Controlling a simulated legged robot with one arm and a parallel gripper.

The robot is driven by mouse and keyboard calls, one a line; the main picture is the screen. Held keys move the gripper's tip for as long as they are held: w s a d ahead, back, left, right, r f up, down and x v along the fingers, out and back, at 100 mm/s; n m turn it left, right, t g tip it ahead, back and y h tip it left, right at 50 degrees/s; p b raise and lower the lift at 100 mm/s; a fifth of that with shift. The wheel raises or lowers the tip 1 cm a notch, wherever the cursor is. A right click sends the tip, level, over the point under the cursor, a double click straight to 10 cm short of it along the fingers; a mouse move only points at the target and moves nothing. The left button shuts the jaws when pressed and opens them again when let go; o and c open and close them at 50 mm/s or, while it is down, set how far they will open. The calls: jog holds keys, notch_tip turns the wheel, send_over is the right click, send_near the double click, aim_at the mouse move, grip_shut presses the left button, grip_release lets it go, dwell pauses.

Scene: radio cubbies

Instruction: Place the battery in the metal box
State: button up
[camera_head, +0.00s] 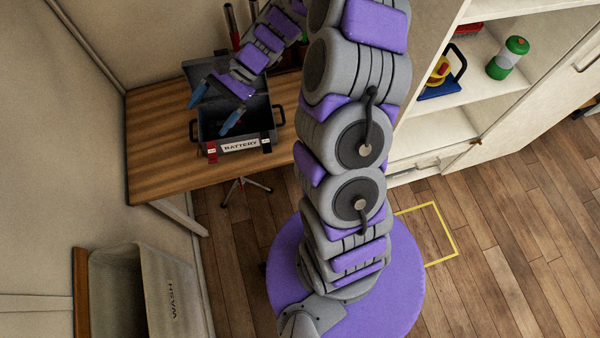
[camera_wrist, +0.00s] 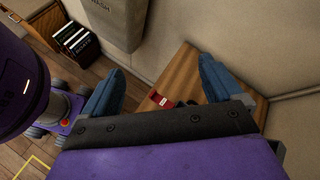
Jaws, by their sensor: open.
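A dark grey metal box (camera_head: 264,110) labelled BATTERY stands on the wooden table with its lid raised at the back. Its front has a red latch-like part at the left and a dark one at the right. My gripper (camera_head: 214,106) is open, with its two blue-tipped fingers apart over the box's left part. I cannot tell how far the fingertips reach into it. In the wrist view nothing shows held between the fingers (camera_wrist: 158,88); a small red part with a white mark (camera_wrist: 160,98) shows between them. I cannot make out a separate battery; the box interior is partly hidden.
The wooden table (camera_head: 155,150) stands against the walls, its left part clear. A grey WASH bin (camera_head: 140,290) is at the lower left. White shelves (camera_head: 455,125) at the right hold a green-and-red lantern (camera_head: 508,58) and a blue-and-yellow item (camera_head: 440,80). A yellow square outline marks the floor.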

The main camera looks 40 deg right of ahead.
jog(key=s+a+r+n+g+h, duration=0.1)
jog(key=s+r+n+h, duration=0.25)
jog(key=s, duration=0.45)
jog(key=s+a+r+n+g+h, duration=0.15)
jog(key=s+r+n, duration=0.25)
jog(key=s, duration=0.4)
jog(key=s+d+r+n+t+h, duration=0.1)
jog(key=s+d+n+h, duration=0.1)
jog(key=s, duration=0.5)
jog(key=s+d+r+n+t+h, duration=0.1)
jog(key=s+d+n+h, duration=0.1)
jog(key=s+d+h, duration=0.2)
jog(key=s+d, duration=0.1)
jog(key=s, duration=0.1)
jog(key=shift+s+d+h, duration=0.3)
jog(key=shift+s+d, duration=0.05)
jog(key=shift+f, duration=0.1)
jog(key=shift+c, duration=0.2)
